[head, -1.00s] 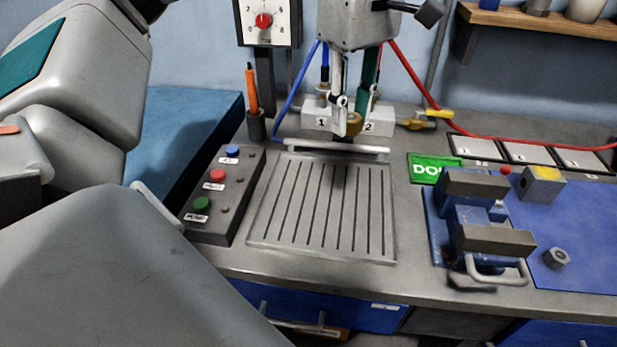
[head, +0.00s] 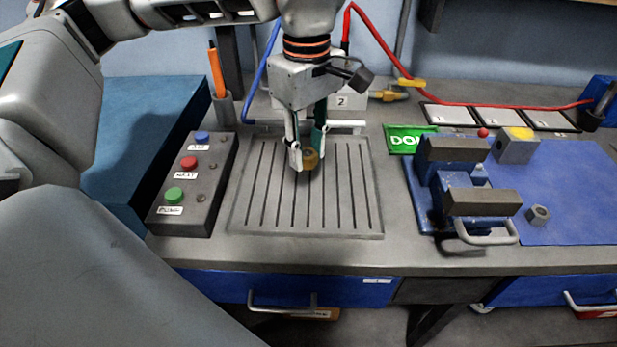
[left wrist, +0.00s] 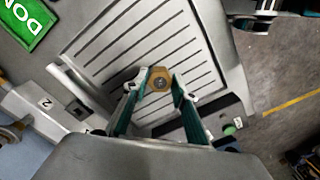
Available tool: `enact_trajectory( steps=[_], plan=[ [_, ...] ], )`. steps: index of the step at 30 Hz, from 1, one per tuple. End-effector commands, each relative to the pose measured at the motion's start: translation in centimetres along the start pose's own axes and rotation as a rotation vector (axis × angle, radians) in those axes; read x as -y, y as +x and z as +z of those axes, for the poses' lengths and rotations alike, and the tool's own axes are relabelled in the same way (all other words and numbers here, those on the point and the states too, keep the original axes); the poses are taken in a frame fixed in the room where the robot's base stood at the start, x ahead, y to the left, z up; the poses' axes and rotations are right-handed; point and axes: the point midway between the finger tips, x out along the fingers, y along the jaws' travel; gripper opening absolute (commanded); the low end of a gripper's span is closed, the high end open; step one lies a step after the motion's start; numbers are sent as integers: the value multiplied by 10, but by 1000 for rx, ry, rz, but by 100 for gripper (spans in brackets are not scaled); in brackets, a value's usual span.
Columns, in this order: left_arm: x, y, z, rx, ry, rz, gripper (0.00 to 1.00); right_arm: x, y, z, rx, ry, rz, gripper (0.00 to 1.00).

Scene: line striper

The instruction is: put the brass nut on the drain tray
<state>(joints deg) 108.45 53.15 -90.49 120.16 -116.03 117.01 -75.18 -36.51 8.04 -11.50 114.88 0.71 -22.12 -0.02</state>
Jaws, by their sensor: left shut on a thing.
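The brass nut (head: 311,160) is between the fingertips of my left gripper (head: 308,155), which is shut on it and points down. The nut also shows in the left wrist view (left wrist: 160,81), between the two fingertips (left wrist: 161,84). The grey slotted drain tray (head: 262,205) lies flat on the bench directly below. The nut is over the tray's back-middle part and appears a little above it, with a dark shadow below. What may be part of my right gripper shows at the top right edge of the left wrist view (left wrist: 258,18); its fingers are unclear.
A button box (head: 190,190) stands left of the tray. A blue vise (head: 465,195) stands right, on a blue mat (head: 575,200) with a grey nut (head: 538,214) and a yellow-topped block (head: 517,145). A green sign (head: 405,138) lies behind the vise. The tray's front is clear.

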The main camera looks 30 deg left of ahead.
Motion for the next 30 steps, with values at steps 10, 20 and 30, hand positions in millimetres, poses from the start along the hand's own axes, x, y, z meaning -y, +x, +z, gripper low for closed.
enact_trajectory(
  steps=[10, 20, 30],
  plan=[
    [0, 33, 0, 0, -1, -1, 3, -3, 5, -3, -9, -7, 6, 40],
    [0, 71, 0, 0, -1, 1, 3, -1, 7, 5, 0, -11, 4, 40],
    [0, 73, 0, 0, 0, 1, 3, 0, 4, 6, 2, -9, 2, 40]
  ],
)
